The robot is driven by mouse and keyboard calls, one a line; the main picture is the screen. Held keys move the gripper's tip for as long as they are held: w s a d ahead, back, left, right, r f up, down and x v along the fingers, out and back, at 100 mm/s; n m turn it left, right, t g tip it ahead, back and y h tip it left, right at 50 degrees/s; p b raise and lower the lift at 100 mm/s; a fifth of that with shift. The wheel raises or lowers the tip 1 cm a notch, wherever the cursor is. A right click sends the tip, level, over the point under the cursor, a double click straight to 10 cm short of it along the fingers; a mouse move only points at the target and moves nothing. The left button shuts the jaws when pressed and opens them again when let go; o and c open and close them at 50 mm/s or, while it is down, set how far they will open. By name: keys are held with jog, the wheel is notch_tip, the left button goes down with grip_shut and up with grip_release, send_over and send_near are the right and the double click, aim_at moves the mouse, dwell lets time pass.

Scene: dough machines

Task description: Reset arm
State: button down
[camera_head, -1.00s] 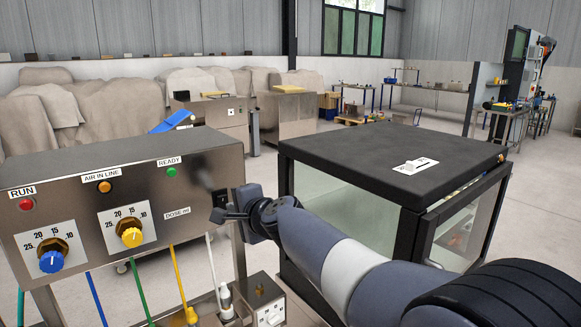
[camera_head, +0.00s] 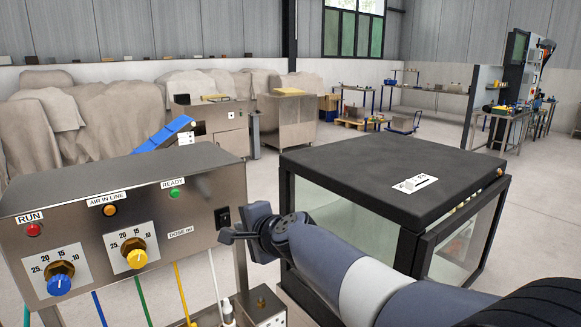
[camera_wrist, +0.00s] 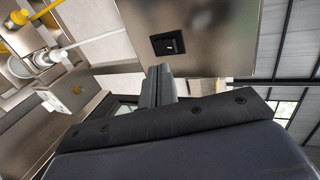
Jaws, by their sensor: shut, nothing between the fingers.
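My gripper (camera_head: 228,236) is in the lower middle of the head view, just right of the steel control panel (camera_head: 205,202). It is shut and empty, near the black rocker switch (camera_head: 222,217) on the panel's right end. In the wrist view my gripper (camera_wrist: 158,72) points toward the panel face, with the black switch (camera_wrist: 167,43) above the fingertips. I cannot tell whether the tips touch the panel. My arm reaches in from the lower right.
Blue, green, yellow and white hoses hang below the panel, beside a small steel box (camera_head: 262,308). Steel machines and covered shapes (camera_head: 110,130) stand behind. Open floor lies at the back right.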

aim_at(224, 220)
jog(key=w+a+f+b, duration=0.2)
jog(key=b, duration=0.1)
jog(key=shift+w+t, duration=0.3)
jog(key=shift+w+f+b, duration=0.1)
jog(key=shift+f+b, duration=0.1)
jog(key=shift+b, duration=0.65)
jog(key=b, duration=0.3)
jog(key=t+y+b, duration=0.1)
jog(key=b, duration=0.3)
jog(key=shift+s+d+f+b, duration=0.2)
jog(key=shift+f+b, duration=0.1)
jog(key=shift+f, duration=0.05)
